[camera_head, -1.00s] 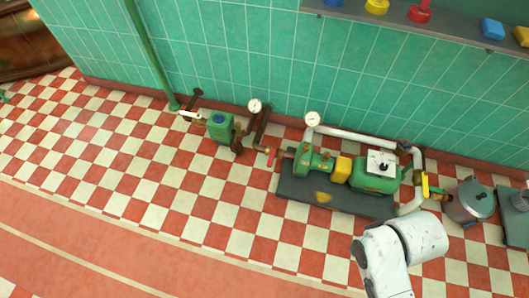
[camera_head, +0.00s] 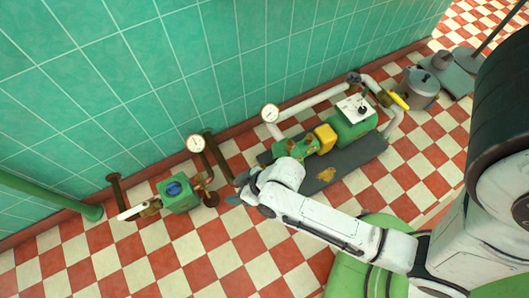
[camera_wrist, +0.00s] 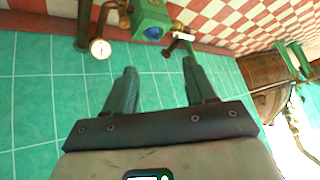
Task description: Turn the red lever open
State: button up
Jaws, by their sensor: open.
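I cannot make out the red lever in either current view; my arm covers the floor left of the green pump (camera_head: 297,147) in the head view. My gripper (camera_head: 240,190) is low over the tiles there, between the pump and a green box with a blue knob (camera_head: 178,192). In the wrist view my gripper (camera_wrist: 158,68) is open, its two fingers apart with only teal wall tiles between them. The green box (camera_wrist: 150,18) and a white lever (camera_wrist: 185,36) lie beyond the fingertips. The white lever also shows in the head view (camera_head: 133,211), left of the box.
A yellow lever (camera_head: 399,100) is on the pipe right of the pump, near a grey pot (camera_head: 421,82). A gauge (camera_head: 196,143) stands near the wall; a green pole (camera_head: 50,197) runs at left. Copper vessels (camera_wrist: 268,68) show at right in the wrist view.

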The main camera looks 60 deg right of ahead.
notch_tip(320, 180, down, 20)
jog(key=w+d+m+t+h+b, duration=0.1)
jog(key=w+m+t+h+b, duration=0.15)
jog(key=t+b, duration=0.7)
jog(key=s+d+f+m+g+h+b, duration=0.1)
jog(key=s+d+f+m+h+b, duration=0.3)
jog(key=s+f+b, duration=0.35)
jog(key=s+d+f+m+g+h+b, duration=0.1)
jog(key=s+d+f+h+b, duration=0.45)
jog(key=b, duration=0.25)
jog(key=b+x, duration=0.2)
jog(key=x, duration=0.8)
jog(key=shift+a+r, duration=0.15)
jog(key=shift+c, duration=0.4)
grip_shut()
